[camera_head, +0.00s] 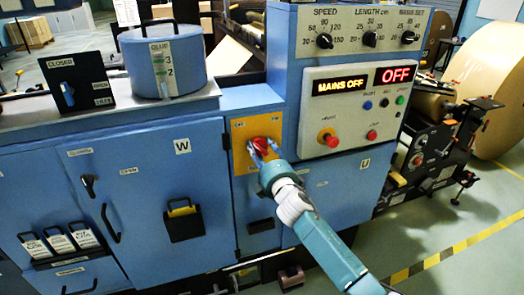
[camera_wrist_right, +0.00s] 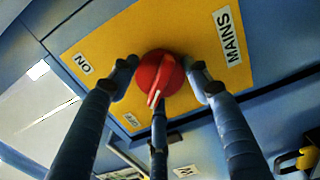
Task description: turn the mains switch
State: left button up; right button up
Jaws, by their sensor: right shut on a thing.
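The mains switch (camera_head: 262,145) is a red rotary knob on a yellow plate (camera_head: 239,163) on the front of the blue machine. In the right wrist view the red knob (camera_wrist_right: 153,80) sits between my fingers, and the plate (camera_wrist_right: 185,22) carries the labels MAINS, ON and OFF. The knob's pale pointer line aims toward the lower part of that view, near the OFF label. My right gripper (camera_head: 264,150) is shut on the knob; it also shows in the wrist view (camera_wrist_right: 160,85), with fingers around the knob. My left gripper is not in view.
A control panel (camera_head: 350,107) above right has displays reading MAINS OFF and OFF, with several buttons. A blue glue pot (camera_head: 163,62) stands on the machine top at the left. A big kraft roll (camera_head: 490,85) is at the right. The floor at the lower right is free.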

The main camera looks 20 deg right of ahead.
jog(key=o, duration=0.8)
jog(key=shift+a+r, duration=0.1)
jog(key=shift+a, duration=0.45)
jog(key=o, duration=0.4)
jog(key=shift+a, duration=0.1)
jog(key=shift+c, duration=0.2)
jog(key=shift+a, duration=0.1)
jog(key=shift+d, duration=0.35)
jog(key=s, duration=1.2)
jog(key=shift+d, duration=0.15)
